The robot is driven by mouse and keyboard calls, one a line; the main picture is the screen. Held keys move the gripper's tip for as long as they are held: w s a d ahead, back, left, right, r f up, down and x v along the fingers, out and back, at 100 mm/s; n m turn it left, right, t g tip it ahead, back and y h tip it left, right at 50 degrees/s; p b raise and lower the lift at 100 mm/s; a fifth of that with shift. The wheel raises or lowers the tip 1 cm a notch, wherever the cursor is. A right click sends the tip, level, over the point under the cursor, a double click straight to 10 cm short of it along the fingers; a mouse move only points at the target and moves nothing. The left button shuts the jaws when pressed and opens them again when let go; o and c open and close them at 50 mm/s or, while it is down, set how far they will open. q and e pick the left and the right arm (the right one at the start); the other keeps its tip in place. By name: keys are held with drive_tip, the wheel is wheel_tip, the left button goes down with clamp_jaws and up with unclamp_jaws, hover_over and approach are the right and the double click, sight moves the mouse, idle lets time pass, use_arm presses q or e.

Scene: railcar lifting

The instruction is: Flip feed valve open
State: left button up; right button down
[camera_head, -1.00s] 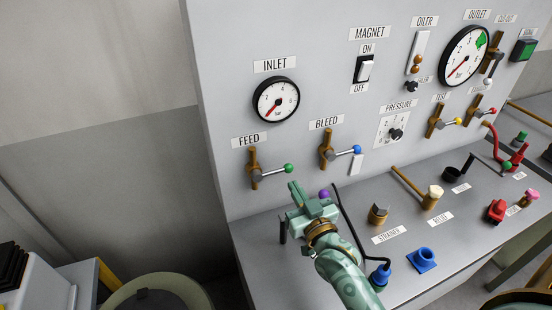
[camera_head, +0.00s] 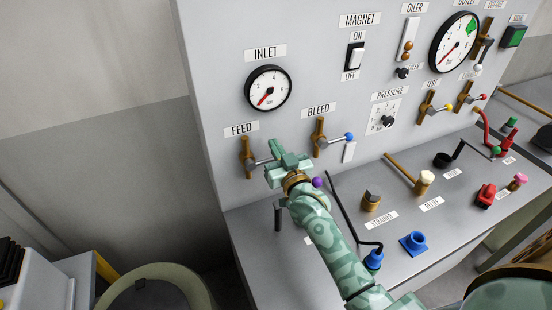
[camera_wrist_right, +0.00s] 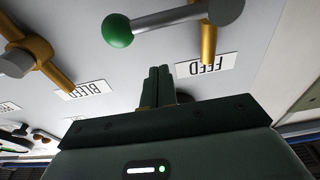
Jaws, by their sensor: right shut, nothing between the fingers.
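The feed valve is a brass vertical pipe (camera_head: 246,158) under the FEED label on the panel, with a grey lever pointing right. Its green knob is hidden behind my right gripper in the head view. In the wrist view the green knob (camera_wrist_right: 117,30), the grey lever (camera_wrist_right: 168,18) and the brass pipe (camera_wrist_right: 208,45) show clearly. My right gripper (camera_head: 279,158) is in front of the lever's knob end. Its fingers, together and empty, show in the wrist view (camera_wrist_right: 159,75), just below the lever there, with a gap visible between them and the knob. My left gripper is out of view.
The bleed valve (camera_head: 319,132) with its blue knob (camera_head: 349,137) is close on the right. The inlet gauge (camera_head: 268,88) is above. A purple knob (camera_head: 317,182) and a black cable are beside my right arm. The panel left of the feed valve is clear.

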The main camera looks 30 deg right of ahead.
wheel_tip(320, 180, down, 4)
drive_tip(key=shift+r+b, duration=0.1)
drive_tip(key=shift+b, duration=0.2)
drive_tip(key=shift+d+f+m, duration=0.1)
drive_tip(key=shift+f+m, duration=0.25)
drive_tip(key=shift+m, duration=0.45)
drive_tip(key=shift+a+f+m+h, duration=0.15)
drive_tip(key=shift+f+m+h, duration=0.1)
drive_tip(key=shift+f+m, duration=0.7)
drive_tip(key=shift+a+f+m+h, duration=0.1)
drive_tip(key=shift+f+m+h, duration=0.15)
drive_tip(key=shift+f+m, duration=0.7)
